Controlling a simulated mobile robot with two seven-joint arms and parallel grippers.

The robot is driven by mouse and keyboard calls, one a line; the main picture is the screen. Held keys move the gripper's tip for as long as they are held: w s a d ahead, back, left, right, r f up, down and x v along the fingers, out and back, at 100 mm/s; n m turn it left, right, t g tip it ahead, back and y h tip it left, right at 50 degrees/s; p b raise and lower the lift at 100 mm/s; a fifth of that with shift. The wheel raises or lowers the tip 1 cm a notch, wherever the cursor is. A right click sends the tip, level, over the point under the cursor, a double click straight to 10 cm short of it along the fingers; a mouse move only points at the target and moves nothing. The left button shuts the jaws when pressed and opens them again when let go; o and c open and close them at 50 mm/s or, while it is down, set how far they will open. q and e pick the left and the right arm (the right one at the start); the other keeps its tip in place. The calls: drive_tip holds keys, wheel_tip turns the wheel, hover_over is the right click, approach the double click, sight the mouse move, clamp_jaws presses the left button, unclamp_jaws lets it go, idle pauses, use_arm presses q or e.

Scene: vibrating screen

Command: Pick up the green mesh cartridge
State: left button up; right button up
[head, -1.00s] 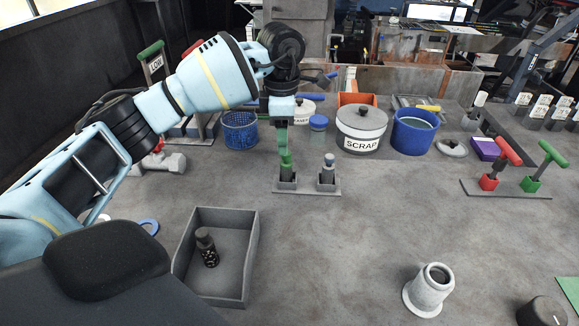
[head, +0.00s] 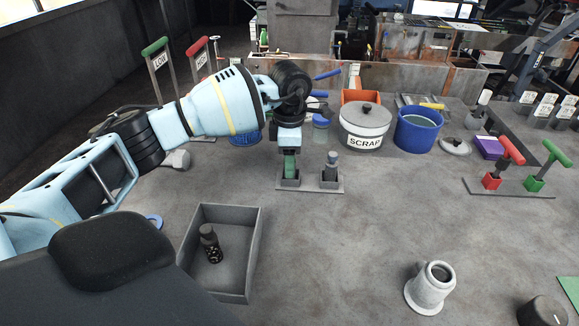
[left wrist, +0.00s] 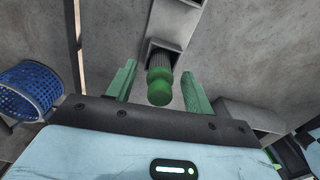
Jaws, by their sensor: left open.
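The green mesh cartridge (left wrist: 159,86) stands in the left socket of a small grey two-socket holder (head: 312,188). In the left wrist view it shows a rounded green knob and a darker ribbed body. My left gripper (head: 290,166) points down over that socket and hides most of the cartridge in the head view. In the left wrist view its two green fingers (left wrist: 158,72) are apart, one on each side of the knob, with gaps visible. My right gripper is not in view.
A grey-topped dark cartridge (head: 331,166) stands in the right socket, close to my gripper. A grey tray (head: 256,250) with a dark bottle (head: 210,243) lies in front. The SCRAP pot (head: 364,125) and blue bucket (head: 417,130) stand behind right.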

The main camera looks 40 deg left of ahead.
use_arm(q)
drive_tip(key=c, duration=1.1)
drive_tip(key=shift+o, duration=0.2)
drive_tip(key=shift+r, duration=0.15)
drive_tip(key=shift+r, duration=0.5)
wheel_tip(320, 180, up, 2)
drive_tip(key=shift+r, duration=0.2)
drive_tip(key=s+d, duration=0.3)
drive_tip(key=s, duration=0.1)
drive_tip(key=s+d+r, duration=0.1)
drive_tip(key=s+d, duration=0.2)
drive_tip(key=s, duration=0.1)
drive_tip(key=s+d, duration=0.3)
drive_tip(key=s, duration=0.2)
drive_tip(key=shift+s+r+b, duration=0.1)
drive_tip(key=shift+r+b, duration=0.05)
drive_tip(key=shift+b, duration=0.25)
drive_tip(key=shift+d, duration=0.1)
